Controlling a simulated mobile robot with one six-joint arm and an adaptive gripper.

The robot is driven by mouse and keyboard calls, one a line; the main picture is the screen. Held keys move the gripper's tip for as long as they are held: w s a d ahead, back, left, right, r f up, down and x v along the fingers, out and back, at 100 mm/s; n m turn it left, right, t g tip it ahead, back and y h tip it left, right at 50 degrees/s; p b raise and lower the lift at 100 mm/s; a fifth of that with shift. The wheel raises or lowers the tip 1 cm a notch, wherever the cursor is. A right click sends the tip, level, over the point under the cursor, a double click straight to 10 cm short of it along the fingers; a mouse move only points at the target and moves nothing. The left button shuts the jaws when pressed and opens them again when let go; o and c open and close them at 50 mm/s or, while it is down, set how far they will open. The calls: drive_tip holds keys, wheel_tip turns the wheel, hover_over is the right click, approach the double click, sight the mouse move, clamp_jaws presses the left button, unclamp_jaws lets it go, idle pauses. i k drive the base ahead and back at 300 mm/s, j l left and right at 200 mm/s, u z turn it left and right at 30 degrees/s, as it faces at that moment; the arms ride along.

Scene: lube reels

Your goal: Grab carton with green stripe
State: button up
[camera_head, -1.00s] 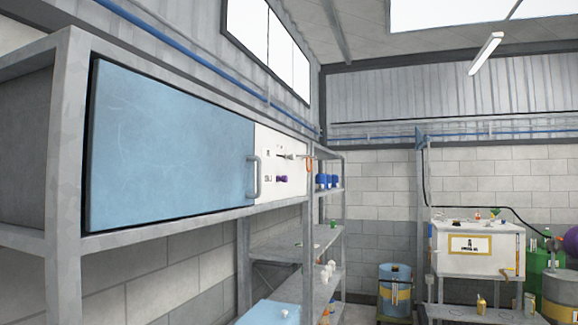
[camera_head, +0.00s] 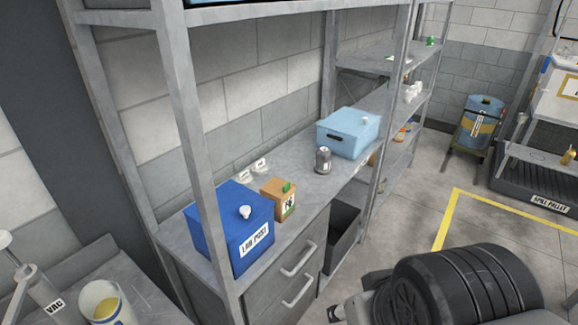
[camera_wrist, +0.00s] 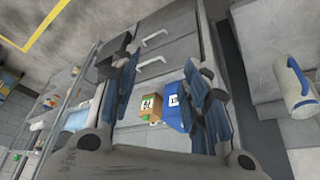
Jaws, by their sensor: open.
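A small brown carton (camera_head: 272,201) stands on the grey workbench, with a green piece on top and a white label with green on its front side. It also shows in the wrist view (camera_wrist: 156,104), beyond and between the fingers. My gripper (camera_wrist: 168,70) is open and empty, its two blue-padded fingers spread wide. It is well short of the carton, not touching it. The head view does not show my fingers.
A blue box labelled "LAB POST" (camera_head: 228,222) stands close left of the carton. A grey canister (camera_head: 323,161) and a light blue bin (camera_head: 347,135) stand to the right. Shelf posts (camera_head: 190,130) frame the bench. Drawers (camera_head: 293,275) are below.

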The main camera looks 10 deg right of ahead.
sight(284, 208)
drive_tip(key=i+l+u, duration=0.15)
drive_tip(key=u, duration=0.3)
drive_tip(key=i+l+u, duration=0.25)
drive_tip(key=u, duration=0.2)
drive_tip(key=i+l+u, duration=0.3)
drive_tip(key=u, duration=0.15)
drive_tip(key=i+l, duration=0.15)
drive_tip(key=l, duration=0.2)
drive_tip(key=i+l, duration=0.15)
drive_tip(key=l, duration=0.15)
drive_tip(key=i+l+u, duration=0.1)
drive_tip(key=l, duration=0.25)
